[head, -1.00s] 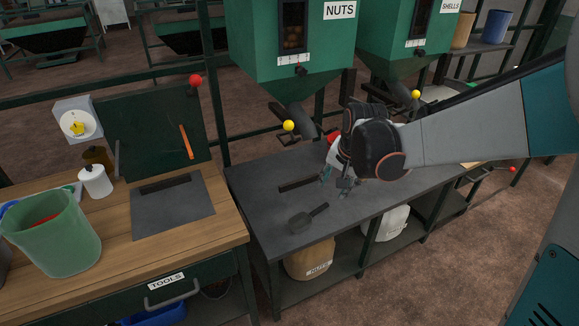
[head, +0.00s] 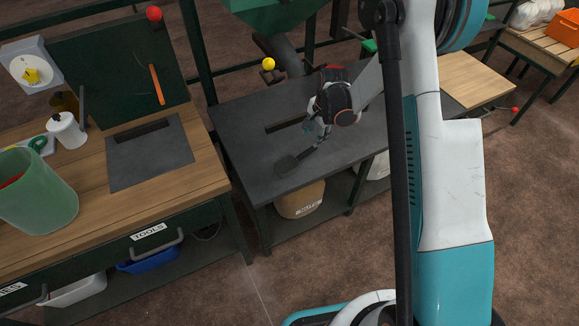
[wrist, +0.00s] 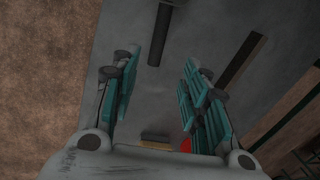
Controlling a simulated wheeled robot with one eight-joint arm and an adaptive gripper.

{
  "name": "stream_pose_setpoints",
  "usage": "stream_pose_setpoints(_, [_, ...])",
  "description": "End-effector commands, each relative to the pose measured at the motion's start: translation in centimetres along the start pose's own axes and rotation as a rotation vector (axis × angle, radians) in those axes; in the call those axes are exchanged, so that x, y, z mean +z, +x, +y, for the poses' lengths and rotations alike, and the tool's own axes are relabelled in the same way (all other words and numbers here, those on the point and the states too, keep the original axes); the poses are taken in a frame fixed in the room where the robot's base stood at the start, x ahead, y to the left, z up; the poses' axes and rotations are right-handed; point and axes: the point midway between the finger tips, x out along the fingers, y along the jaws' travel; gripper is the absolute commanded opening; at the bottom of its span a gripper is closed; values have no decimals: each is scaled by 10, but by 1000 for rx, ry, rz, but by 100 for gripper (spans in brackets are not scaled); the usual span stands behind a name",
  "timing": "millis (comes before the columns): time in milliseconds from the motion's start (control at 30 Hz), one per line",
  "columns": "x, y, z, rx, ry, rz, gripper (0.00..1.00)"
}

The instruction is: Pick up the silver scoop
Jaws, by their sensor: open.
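The silver scoop (head: 288,164) lies on the dark grey bench top, near its front edge. It looks dark grey here, with its handle (head: 308,151) pointing up and right toward my gripper (head: 316,138). In the wrist view, the dark handle (wrist: 160,36) enters from the top, its end just ahead of the gap between the fingers. Most of the scoop's bowl is cut off by that view's top edge. My gripper (wrist: 157,66) is open, its teal-padded fingers apart with nothing visible held between them. It hangs low over the handle end; whether it touches cannot be told.
A dark slot (wrist: 240,60) in the bench top (head: 240,140) lies beside the scoop. A chute with a yellow knob (head: 268,64) hangs behind. A wooden bench with a green bucket (head: 36,196) stands left. A brown bag (head: 300,200) sits on the shelf below.

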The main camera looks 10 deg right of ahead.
Motion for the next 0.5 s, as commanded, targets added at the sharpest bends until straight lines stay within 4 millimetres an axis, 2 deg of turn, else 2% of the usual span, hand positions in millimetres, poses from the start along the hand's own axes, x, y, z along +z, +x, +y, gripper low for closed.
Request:
stream_pose_setpoints(33, [0,14,0,0,-1,0,41])
stream_pose_setpoints(200, [0,45,1,0,-1,1,41])
stream_pose_setpoints(300, [0,56,0,0,-2,1,41])
stream_pose_setpoints(500, [0,64,1,0,-2,1,41])
